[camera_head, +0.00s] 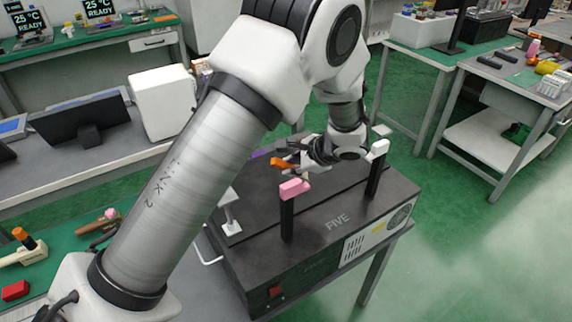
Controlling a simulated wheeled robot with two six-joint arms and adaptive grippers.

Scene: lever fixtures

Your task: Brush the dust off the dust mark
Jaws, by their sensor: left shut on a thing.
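My left gripper (292,156) reaches over the black fixture box (338,223), its fingers pointing left. It is shut on an orange piece (283,163) at its fingertips. The arm hides much of the grip, and I cannot tell whether this piece is a lever handle or part of a tool. A purple piece (260,153) shows just beyond it. A pink-topped lever (294,188) and a white-topped lever (378,150) stand upright along the front of the box. I cannot make out a brush or a dust mark. My right gripper is out of view.
A green mat (60,268) at lower left holds a red block (15,291) and a wooden-handled item (98,222). A monitor (82,122) and several cluttered benches stand behind. The green floor at right is clear.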

